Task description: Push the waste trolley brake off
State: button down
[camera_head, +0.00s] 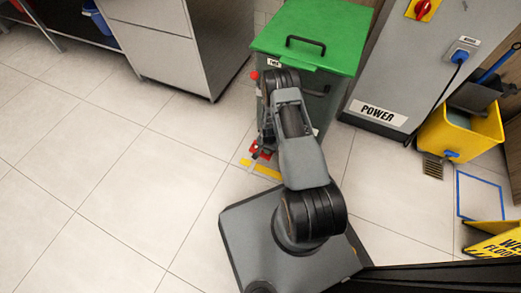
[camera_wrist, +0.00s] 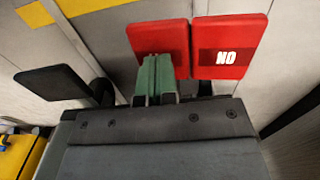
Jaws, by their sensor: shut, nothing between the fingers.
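The waste trolley (camera_head: 308,38) has a green lid and a grey body, and stands at top centre of the head view, partly behind my arm. Two red pedals show in the wrist view. The right pedal (camera_wrist: 230,45) has a white label that appears upside down, reading "ON" when turned. The left pedal (camera_wrist: 150,38) is partly covered by my gripper (camera_wrist: 155,62). My gripper's green fingers are shut together and empty, over this pedal's lower part; I cannot tell whether they touch it. Red parts (camera_head: 261,147) also show low beside the trolley in the head view.
A black flat piece (camera_wrist: 50,83) is left of the pedals in the wrist view. Yellow floor tape (camera_head: 265,172) lies by the trolley. A grey power cabinet (camera_head: 385,85) and a yellow mop bucket (camera_head: 460,135) stand right. Tiled floor (camera_head: 110,150) at left is clear.

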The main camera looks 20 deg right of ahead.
jog(key=shift+r+p, duration=2.25)
jog(key=shift+r, duration=1.2)
jog(key=shift+s, duration=0.1)
